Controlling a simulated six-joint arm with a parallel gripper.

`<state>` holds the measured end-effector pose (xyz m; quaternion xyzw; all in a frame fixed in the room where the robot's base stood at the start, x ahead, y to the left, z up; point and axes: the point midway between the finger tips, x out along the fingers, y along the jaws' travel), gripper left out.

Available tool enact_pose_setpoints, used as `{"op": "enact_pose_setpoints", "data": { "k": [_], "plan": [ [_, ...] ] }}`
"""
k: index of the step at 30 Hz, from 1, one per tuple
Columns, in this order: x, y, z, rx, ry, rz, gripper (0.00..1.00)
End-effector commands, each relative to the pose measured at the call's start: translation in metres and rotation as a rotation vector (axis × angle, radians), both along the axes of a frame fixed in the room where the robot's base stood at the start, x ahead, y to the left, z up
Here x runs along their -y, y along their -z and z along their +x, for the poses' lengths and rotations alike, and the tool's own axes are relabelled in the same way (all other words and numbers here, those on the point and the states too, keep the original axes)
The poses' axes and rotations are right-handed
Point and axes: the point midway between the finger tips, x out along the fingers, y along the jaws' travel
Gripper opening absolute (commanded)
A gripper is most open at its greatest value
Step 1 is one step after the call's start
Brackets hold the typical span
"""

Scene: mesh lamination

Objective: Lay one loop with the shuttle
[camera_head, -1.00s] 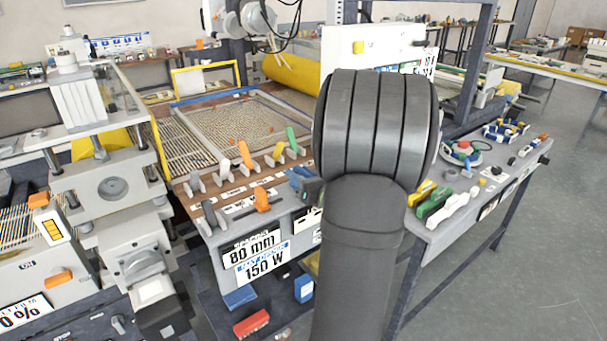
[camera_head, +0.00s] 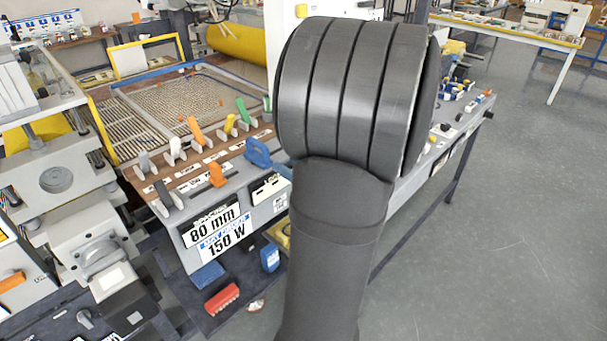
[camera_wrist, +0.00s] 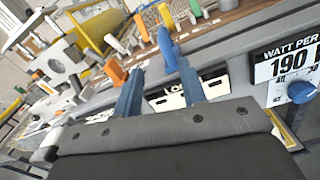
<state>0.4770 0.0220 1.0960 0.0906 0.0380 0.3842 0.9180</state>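In the head view my arm covers the middle, and my gripper is mostly hidden behind it. In the wrist view my gripper (camera_wrist: 160,66) shows two blue fingers, apart, with nothing held between them. A blue piece (camera_wrist: 167,48) lies just beyond the fingertips, in line with the gap. It also appears in the head view (camera_head: 258,153) at the bench's front edge, left of my arm. I cannot tell whether this piece is the shuttle. The mesh bed (camera_head: 182,107) with its light frame lies behind the row of levers.
Orange (camera_head: 196,130), yellow (camera_head: 230,125) and green (camera_head: 242,110) levers stand along the bench. A grey machine (camera_head: 62,180) is at left. A red block (camera_head: 221,298) lies on the lower shelf. Open floor (camera_head: 480,240) is at right. A blue knob (camera_wrist: 301,91) is right of my gripper.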

Motion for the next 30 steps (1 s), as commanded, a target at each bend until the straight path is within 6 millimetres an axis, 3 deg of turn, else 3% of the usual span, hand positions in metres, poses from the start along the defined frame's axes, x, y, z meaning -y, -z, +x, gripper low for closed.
{"op": "enact_pose_setpoints", "data": {
  "k": [6, 12, 23, 30],
  "plan": [
    [0.021, 0.000, -0.020, 0.000, 0.002, 0.000, 0.38],
    [0.028, 0.000, -0.028, -0.001, -0.001, 0.001, 0.38],
    [0.028, 0.000, -0.029, 0.005, -0.002, -0.004, 0.38],
    [0.027, 0.000, -0.024, 0.172, 0.007, -0.170, 0.38]
  ]
}}
